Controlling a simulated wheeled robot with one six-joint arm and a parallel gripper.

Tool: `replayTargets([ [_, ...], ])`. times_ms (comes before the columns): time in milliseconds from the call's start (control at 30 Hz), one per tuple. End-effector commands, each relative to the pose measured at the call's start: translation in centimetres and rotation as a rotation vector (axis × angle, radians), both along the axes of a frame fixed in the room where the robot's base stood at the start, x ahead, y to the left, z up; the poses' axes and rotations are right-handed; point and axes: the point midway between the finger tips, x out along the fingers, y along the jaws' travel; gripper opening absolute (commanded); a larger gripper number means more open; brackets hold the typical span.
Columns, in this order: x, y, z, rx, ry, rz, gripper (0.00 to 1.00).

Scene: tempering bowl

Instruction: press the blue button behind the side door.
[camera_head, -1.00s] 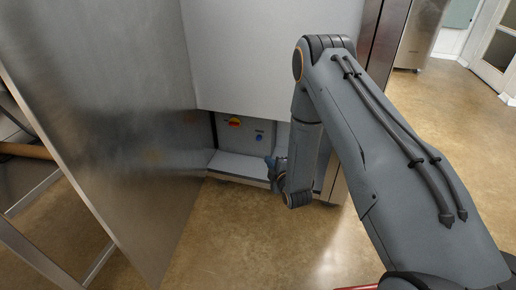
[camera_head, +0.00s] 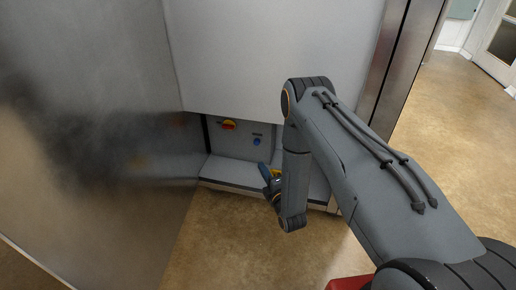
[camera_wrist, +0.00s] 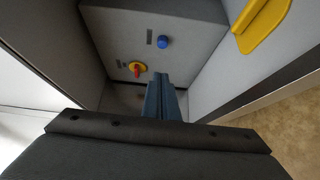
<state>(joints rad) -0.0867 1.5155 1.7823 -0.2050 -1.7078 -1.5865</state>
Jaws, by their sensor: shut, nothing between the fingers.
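The blue button (camera_head: 257,141) is small and round, on a grey panel low in the cabinet recess. It also shows in the wrist view (camera_wrist: 162,41), up and slightly right of my fingertips. The side door (camera_head: 95,130) is a big metal panel standing open on the left. My gripper (camera_head: 263,167) is at the recess, below the button in the head view and apart from it. In the wrist view its blue-grey fingers (camera_wrist: 160,78) are together and empty, pointing into the recess. My forearm hides part of the recess's right side.
A yellow piece (camera_wrist: 262,22) lies on the right wall in the wrist view. A ledge (camera_head: 232,172) runs below the panel.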

Motion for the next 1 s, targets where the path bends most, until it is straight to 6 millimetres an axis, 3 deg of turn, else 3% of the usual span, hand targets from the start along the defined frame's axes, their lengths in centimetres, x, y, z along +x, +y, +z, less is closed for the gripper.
replayTargets([
  [267,1.1,0.4,-0.1,0.0,-0.001,0.002,0.0],
  [767,10.0,2.7,-0.3,0.001,-0.002,-0.001,0.0],
  [1000,12.6,1.0,-0.3,0.001,-0.001,-0.004,0.0],
])
